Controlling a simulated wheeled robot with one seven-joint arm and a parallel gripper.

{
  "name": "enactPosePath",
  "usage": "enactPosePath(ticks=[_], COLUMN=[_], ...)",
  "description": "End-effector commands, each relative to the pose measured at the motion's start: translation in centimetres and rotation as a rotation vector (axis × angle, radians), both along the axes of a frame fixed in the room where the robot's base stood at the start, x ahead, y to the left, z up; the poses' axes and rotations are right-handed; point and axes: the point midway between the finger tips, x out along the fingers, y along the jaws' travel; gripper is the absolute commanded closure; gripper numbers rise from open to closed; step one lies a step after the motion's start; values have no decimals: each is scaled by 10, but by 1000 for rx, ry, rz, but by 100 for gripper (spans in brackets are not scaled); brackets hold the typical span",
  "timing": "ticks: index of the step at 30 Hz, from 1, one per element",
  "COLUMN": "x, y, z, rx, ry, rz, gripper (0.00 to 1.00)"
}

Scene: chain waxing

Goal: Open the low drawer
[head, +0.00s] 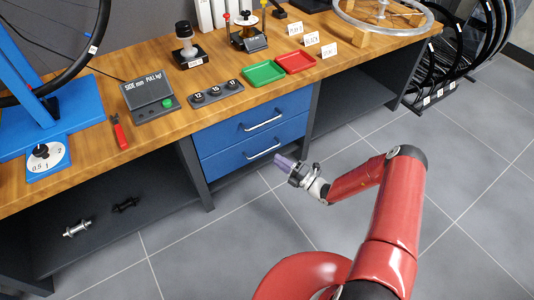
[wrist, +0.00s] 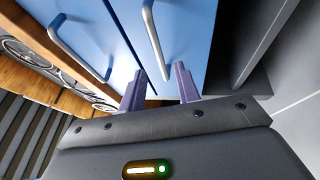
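The low drawer (head: 235,161) is the lower of two blue drawers under the bench and looks shut, flush with the upper one. Its silver bar handle (head: 263,149) runs across its front. My gripper (head: 279,160) is just in front of it, below and right of the handle. In the wrist view the low drawer (wrist: 187,35) and its handle (wrist: 154,38) are straight ahead. The purple fingers of my gripper (wrist: 159,72) are apart, and the handle's near end shows between their tips. Nothing is held; the depth gap to the handle is hard to tell.
The upper drawer (head: 222,133) with its own handle (head: 264,120) is directly above and looks shut. The wooden bench top (head: 215,66) carries scales, a green tray (head: 264,73) and a red tray (head: 295,62). Open shelf bays flank the drawers. The tiled floor in front is clear.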

Motion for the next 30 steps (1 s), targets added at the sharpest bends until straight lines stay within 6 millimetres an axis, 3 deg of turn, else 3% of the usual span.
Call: enactPosePath(ticks=[12,25,30], x=[32,39,39], y=[52,62,62], z=[12,14,14], rx=[-3,-3,-3], ry=[-3,-2,-2], rz=[5,4,4], gripper=[68,68,90])
